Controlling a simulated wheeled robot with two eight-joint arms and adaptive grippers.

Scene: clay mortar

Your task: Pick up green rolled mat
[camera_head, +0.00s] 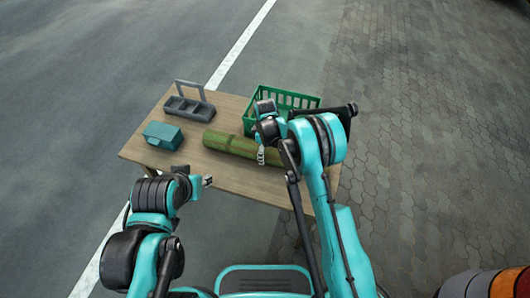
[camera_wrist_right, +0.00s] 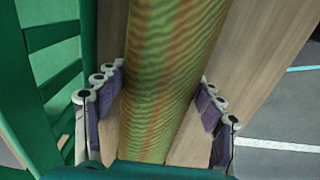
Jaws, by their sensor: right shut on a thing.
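The green rolled mat (camera_head: 226,143) lies across the table, on its right half, in the head view. In the right wrist view the mat (camera_wrist_right: 165,60) runs between the two fingers, with tan streaks along it. My right gripper (camera_head: 262,154) is over the mat, and my arm hides its right end. In the wrist view the right gripper (camera_wrist_right: 160,98) is shut on the mat, with purple finger pads on either side. My left gripper (camera_head: 207,181) is near the table's front left edge, away from the mat; its jaw opening is too small to judge.
A green crate (camera_head: 284,99) stands behind the mat, and its slatted side (camera_wrist_right: 52,60) is close to the right gripper. A grey tool caddy (camera_head: 190,107) and a teal box (camera_head: 163,135) are on the left of the wooden table (camera_head: 228,103). The table's front left is clear.

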